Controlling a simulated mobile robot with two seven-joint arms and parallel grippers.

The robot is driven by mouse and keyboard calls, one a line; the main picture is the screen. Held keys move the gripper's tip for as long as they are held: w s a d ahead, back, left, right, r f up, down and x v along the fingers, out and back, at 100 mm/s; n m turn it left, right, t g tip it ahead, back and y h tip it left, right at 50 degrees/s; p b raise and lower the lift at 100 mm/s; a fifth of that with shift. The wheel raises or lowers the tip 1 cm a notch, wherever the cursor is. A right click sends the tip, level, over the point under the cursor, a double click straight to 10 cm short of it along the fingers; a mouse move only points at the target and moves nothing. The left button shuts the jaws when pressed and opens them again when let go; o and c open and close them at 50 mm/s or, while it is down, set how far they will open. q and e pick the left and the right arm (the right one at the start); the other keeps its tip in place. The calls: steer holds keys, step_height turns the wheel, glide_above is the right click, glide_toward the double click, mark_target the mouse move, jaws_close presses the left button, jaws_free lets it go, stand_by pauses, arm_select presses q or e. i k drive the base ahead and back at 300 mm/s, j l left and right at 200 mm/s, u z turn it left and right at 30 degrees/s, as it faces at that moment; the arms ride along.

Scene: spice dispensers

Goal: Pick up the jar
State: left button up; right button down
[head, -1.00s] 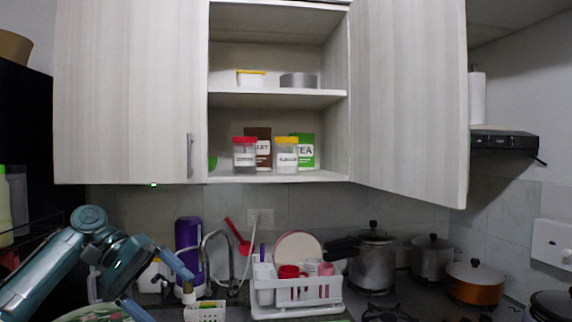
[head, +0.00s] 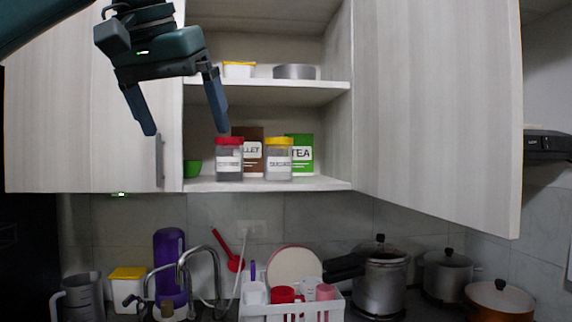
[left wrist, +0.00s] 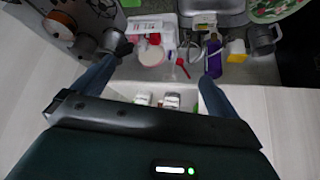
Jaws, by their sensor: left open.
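Two jars stand side by side on the lower shelf of the open cabinet. The red-lidded jar (head: 229,161) is on the left and the yellow-lidded jar (head: 279,160) on the right, both clear with white labels. My left gripper (head: 186,131) is open and empty, fingers pointing down, in front of the cabinet to the upper left of the red-lidded jar. In the left wrist view, the open fingers (left wrist: 158,75) show with two small whitish jar-like shapes (left wrist: 158,99) between them; I cannot tell which is which. My right gripper is not in view.
A brown box (head: 251,146) and a green tea box (head: 301,153) stand behind the jars. A green bowl (head: 192,169) is at the shelf's left. Above is the upper shelf (head: 262,85). The open right door (head: 440,100) flanks the cabinet. A dish rack (head: 330,309) and pots stand below.

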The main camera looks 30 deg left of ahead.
mark_target(278, 158)
steer(key=i+j, duration=0.2)
steer(key=i, duration=0.25)
steer(key=i+j, duration=0.25)
steer(key=i, duration=0.25)
